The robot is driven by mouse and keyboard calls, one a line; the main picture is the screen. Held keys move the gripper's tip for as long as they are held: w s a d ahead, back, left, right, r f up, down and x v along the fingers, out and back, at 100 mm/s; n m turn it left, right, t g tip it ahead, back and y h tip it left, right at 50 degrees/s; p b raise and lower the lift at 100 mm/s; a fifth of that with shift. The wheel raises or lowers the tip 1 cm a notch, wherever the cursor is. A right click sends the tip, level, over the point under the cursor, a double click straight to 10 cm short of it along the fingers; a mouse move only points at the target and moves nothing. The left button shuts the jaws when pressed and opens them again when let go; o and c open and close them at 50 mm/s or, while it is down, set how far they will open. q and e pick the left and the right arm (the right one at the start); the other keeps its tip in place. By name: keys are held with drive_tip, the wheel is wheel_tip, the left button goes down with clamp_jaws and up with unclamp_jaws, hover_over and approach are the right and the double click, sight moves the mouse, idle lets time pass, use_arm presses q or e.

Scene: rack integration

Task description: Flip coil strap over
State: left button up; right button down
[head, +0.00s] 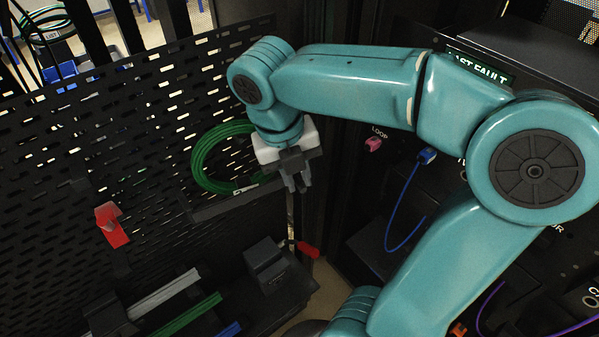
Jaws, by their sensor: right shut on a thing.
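A green cable coil (208,170) hangs against the black perforated panel, left of my right gripper, with a small pale tag near its bottom. My right gripper (297,186) points down just right of the coil, its fingers close together. A thin grey strap (290,217) hangs straight down below the fingertips, and I take it to be the coil strap, held between them. The fingers hide its upper end, and my right wrist covers part of the coil's right side. My left gripper is not in view.
A narrow black ledge (228,203) runs under the coil. A red-handled thing (308,250) and a dark block (267,264) sit below. A red clip (112,225) is on the panel at left. A blue cable (404,205) hangs from the rack at right.

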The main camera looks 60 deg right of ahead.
drive_tip(key=shift+w+d, duration=0.2)
idle(0.4)
drive_tip(key=c, duration=1.1)
unclamp_jaws()
drive_tip(key=shift+w, duration=0.1)
drive_tip(key=r, duration=0.5)
drive_tip(key=w+a+r, duration=0.1)
drive_tip(key=r, duration=0.1)
drive_tip(key=shift+r, duration=0.2)
